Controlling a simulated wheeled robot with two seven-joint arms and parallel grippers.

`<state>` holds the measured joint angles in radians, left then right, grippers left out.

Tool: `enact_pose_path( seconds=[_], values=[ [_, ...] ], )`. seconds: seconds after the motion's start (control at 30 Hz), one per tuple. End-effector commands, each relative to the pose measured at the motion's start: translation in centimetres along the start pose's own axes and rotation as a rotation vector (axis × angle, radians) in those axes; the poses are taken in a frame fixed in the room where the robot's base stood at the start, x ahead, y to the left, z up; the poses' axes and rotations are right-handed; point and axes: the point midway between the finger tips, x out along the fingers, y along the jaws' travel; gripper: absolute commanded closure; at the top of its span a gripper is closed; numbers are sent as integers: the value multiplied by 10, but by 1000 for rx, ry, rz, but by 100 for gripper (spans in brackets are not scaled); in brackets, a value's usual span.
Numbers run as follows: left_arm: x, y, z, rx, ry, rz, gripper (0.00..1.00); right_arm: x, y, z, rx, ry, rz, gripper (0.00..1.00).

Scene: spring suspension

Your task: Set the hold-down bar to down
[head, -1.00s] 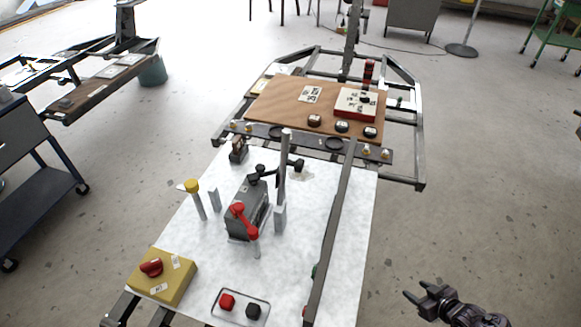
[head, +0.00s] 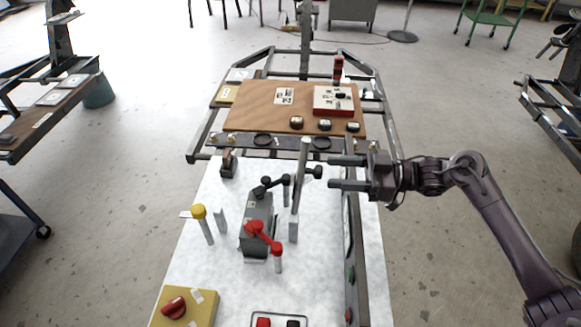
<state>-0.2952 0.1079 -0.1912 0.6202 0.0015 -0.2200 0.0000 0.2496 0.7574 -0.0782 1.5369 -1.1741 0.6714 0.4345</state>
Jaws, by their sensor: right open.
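An upright grey bar (head: 301,185), which looks like the hold-down bar, stands steeply on the white tabletop, its foot in a grey block. A black ball knob (head: 314,172) shows just right of its upper part; I cannot tell what the knob is fixed to. My right gripper (head: 331,172) reaches in from the right, its two fingers apart and pointing left. The fingertips are close to the knob, one above and one below its level in the picture; contact cannot be told. The gripper holds nothing. My left gripper is not in view.
Left of the bar stands a grey box (head: 257,212) with black and red levers (head: 264,238). A yellow-capped post (head: 200,212) is further left. A yellow box with a red knob (head: 174,307) is at front left. A dark rail (head: 354,260) runs along the right.

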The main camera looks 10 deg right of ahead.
Motion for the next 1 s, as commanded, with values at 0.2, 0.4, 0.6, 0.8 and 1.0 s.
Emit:
enact_pose_path(
  seconds=[0.2,0.4,0.6,0.8,1.0],
  values=[
    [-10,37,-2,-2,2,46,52,35,0,-2,0,4,-1,50],
    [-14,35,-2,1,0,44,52,62,0,-1,0,2,1,50],
    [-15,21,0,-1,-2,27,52,72,0,0,-1,0,2,50],
    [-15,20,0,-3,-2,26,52,72,0,1,-1,0,3,50],
    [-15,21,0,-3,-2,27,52,72,0,1,0,-1,3,75]
  ],
)
